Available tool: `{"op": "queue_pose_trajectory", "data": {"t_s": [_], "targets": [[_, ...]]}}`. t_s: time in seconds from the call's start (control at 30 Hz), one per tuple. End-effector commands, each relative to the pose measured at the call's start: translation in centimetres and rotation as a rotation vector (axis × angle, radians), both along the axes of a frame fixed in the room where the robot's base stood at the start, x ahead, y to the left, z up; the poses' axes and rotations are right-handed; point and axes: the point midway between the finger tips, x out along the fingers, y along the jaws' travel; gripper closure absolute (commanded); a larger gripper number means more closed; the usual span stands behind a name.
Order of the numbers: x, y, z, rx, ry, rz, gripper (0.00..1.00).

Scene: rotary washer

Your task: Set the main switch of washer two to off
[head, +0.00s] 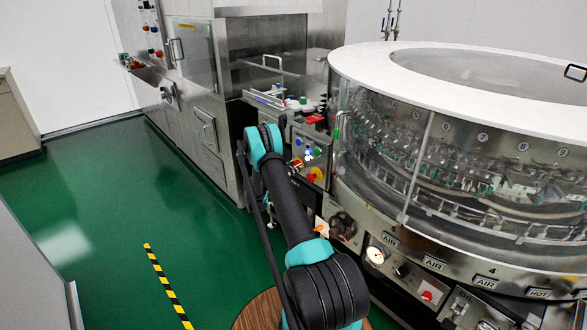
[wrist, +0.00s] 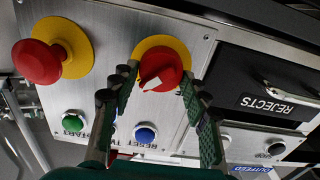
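In the wrist view, a red rotary switch (wrist: 158,68) with a white pointer mark sits on a round yellow plate (wrist: 162,43) on a metal control panel (wrist: 110,92). The pointer slants between upper right and lower left; position labels are not readable. My gripper (wrist: 160,80) is open, with one finger left and one right of the switch's lower part. I cannot tell whether either finger touches it. In the head view, the panel (head: 299,138) stands beside the round washer, partly behind my arm. No washer number is readable.
A red mushroom button (wrist: 38,62) stands out left of the switch. Green (wrist: 73,121) and blue (wrist: 145,134) buttons are below, and a black REJECTS drawer (wrist: 270,85) is to the right. The round glass washer (head: 460,75) fills the head view's right; green floor (head: 120,200) is open at left.

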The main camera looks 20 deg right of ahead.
Motion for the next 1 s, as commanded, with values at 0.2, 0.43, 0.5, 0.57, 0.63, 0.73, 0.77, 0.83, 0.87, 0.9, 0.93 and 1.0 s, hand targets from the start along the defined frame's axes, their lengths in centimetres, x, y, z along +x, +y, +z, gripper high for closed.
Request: {"op": "queue_pose_trajectory", "data": {"t_s": [0.2,0.43,0.5,0.57,0.63,0.73,0.77,0.83,0.87,0.9,0.93,1.0], "targets": [[0.0,0.01,0.0,0.0,0.0,0.0,0.84],[-0.01,0.02,0.0,-0.006,0.018,0.0,0.84],[0.01,0.03,0.0,-0.013,0.037,0.0,0.84],[0.02,0.03,-0.01,-0.021,0.058,0.0,0.84],[0.04,0.05,-0.01,-0.034,0.093,0.0,0.84],[0.07,0.06,-0.02,-0.057,0.158,0.0,0.84],[0.08,0.06,-0.02,-0.066,0.18,0.0,0.84],[0.11,0.08,-0.03,-0.086,0.237,0.0,0.84],[0.13,0.09,-0.03,-0.096,0.263,0.0,0.84],[0.15,0.1,-0.04,-0.108,0.297,0.0,0.84],[0.16,0.1,-0.05,-0.118,0.324,0.0,0.84],[0.19,0.12,-0.07,-0.141,0.387,0.0,0.84]]}}
